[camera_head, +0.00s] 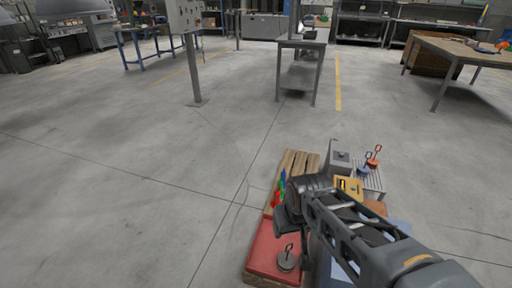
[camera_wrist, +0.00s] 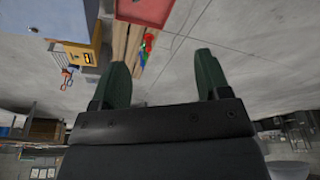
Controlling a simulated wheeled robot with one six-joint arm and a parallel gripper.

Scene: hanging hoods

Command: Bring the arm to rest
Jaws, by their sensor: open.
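My arm reaches in from the lower right of the head view over a cluster of low platforms. My gripper (camera_wrist: 163,75) shows in the wrist view with its two dark green fingers wide apart and nothing between them. In the head view the gripper's end (camera_head: 284,226) is dark and partly hidden by the arm. It is above the red tray's far edge, and I cannot tell its exact height.
A red tray (camera_head: 262,262) bears a grey hooked weight (camera_head: 286,260). Behind are wooden slats (camera_head: 298,162), small coloured pieces (camera_head: 281,188), a yellow box (camera_head: 350,186), a grey box (camera_head: 340,160) and a red hooked weight (camera_head: 373,157). Open floor lies left and beyond.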

